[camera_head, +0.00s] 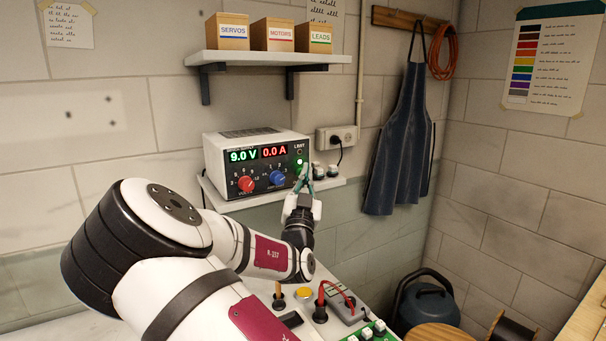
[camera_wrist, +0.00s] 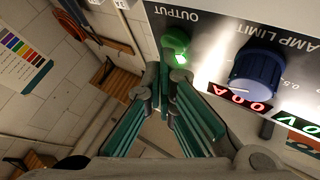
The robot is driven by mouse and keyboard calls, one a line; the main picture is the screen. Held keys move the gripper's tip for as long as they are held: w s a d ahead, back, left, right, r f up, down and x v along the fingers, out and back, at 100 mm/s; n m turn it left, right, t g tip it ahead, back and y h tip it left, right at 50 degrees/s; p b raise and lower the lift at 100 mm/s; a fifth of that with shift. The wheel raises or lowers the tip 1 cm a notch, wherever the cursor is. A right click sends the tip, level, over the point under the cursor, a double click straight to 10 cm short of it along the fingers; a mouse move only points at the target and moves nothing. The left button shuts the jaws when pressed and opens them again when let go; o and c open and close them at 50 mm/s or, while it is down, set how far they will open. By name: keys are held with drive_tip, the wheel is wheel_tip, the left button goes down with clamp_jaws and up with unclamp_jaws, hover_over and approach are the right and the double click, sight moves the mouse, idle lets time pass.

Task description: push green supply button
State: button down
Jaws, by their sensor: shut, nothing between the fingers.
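The power supply (camera_head: 222,163) stands on a lower wall shelf, its display reading 9.0 V and 0.0 A. Its green button (camera_head: 299,166) is lit, at the right of the front panel and partly behind my fingertips. In the wrist view the green button (camera_wrist: 175,44) sits below the word OUTPUT, with a bright glow at its lower edge. My gripper (camera_head: 306,174) is shut and empty, its fingertips (camera_wrist: 165,76) right at the button. I cannot tell whether they touch it or whether it is pressed in.
A blue knob (camera_head: 277,178) and a red knob (camera_head: 246,184) are left of the button. Small terminals (camera_head: 325,170) stand at the right on the supply's shelf (camera_head: 240,202). A wall socket (camera_head: 337,137) is beside it. A yellow button (camera_head: 304,293) and red lead (camera_head: 338,290) are on the bench below.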

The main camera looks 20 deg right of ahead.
drive_tip(key=shift+s, duration=0.15)
drive_tip(key=s+d+p, duration=0.1)
drive_tip(key=s+p, duration=0.2)
drive_tip(key=s, duration=0.3)
drive_tip(key=shift+p, duration=0.35)
drive_tip(key=shift+w+d, duration=0.1)
drive_tip(key=shift+d, duration=0.05)
